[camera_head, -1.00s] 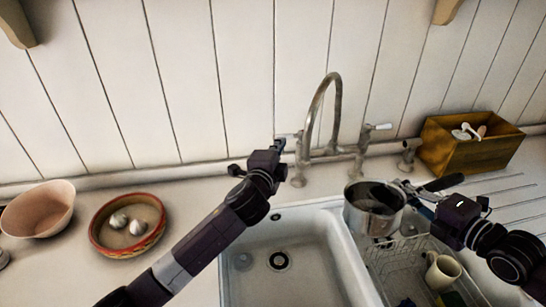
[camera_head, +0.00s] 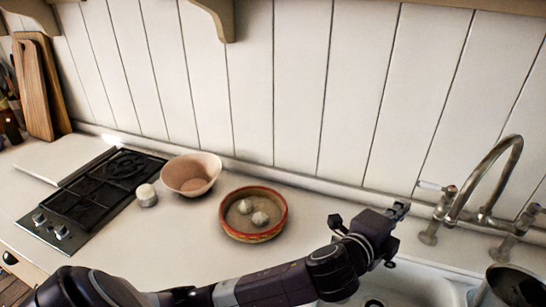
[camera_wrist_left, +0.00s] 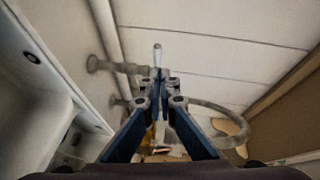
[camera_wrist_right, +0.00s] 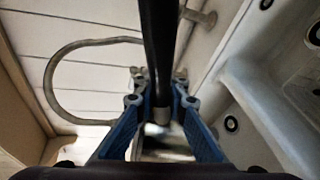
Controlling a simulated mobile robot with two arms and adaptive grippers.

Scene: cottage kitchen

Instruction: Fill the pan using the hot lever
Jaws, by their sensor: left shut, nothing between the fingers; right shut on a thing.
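The hot lever (camera_head: 430,186) is taken to be the white-tipped handle on the left tap, beside the curved metal spout (camera_head: 515,150). A white-tipped lever (camera_wrist_left: 157,55) also shows just past the left fingertips in the left wrist view. My left gripper (camera_head: 398,208) is shut and empty, close to the left of the lever; whether it touches cannot be told. The metal pan (camera_head: 512,287) is cut off at the lower right of the head view; its inside looks dark. My right gripper (camera_wrist_right: 160,100) is shut on the pan's black handle (camera_wrist_right: 158,45). No water stream is visible.
The sink (camera_head: 415,287) lies below the taps, partly behind my left arm. A red-rimmed dish (camera_head: 253,235) holding garlic-like bulbs, a pink bowl (camera_head: 190,175), a small white-topped jar (camera_head: 146,195) and a hob (camera_head: 95,190) stand on the counter to the left.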

